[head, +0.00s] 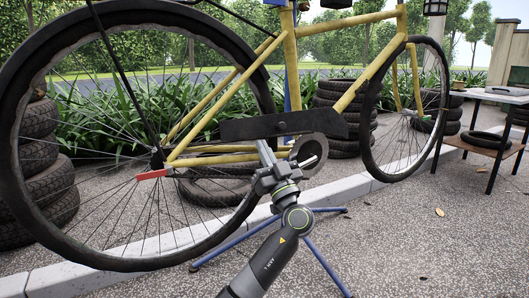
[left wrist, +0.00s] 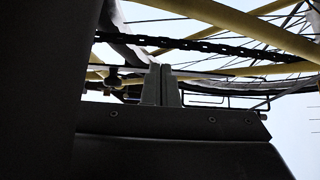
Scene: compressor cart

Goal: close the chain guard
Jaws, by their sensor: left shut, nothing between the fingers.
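The chain guard (head: 250,126) is a long dark plate on the yellow bicycle in the head view. It lies nearly level above the yellow chainstay and the round grey crank part (head: 318,143). My left gripper (head: 264,150) is shut and empty, with its fingertips just below the guard's lower edge; I cannot tell whether they touch it. In the left wrist view the shut fingers (left wrist: 161,84) point up toward the dark chain (left wrist: 205,46), which runs bare across the picture beneath yellow tubes. My right gripper is not in view.
The bicycle's large rear wheel (head: 25,125) fills the left, with a red piece (head: 153,174) near its hub. Blue stand legs (head: 325,266) spread on the paving under my arm. Tyre stacks (head: 338,118) stand behind. A table (head: 494,96) is at the right. Paving at front right is clear.

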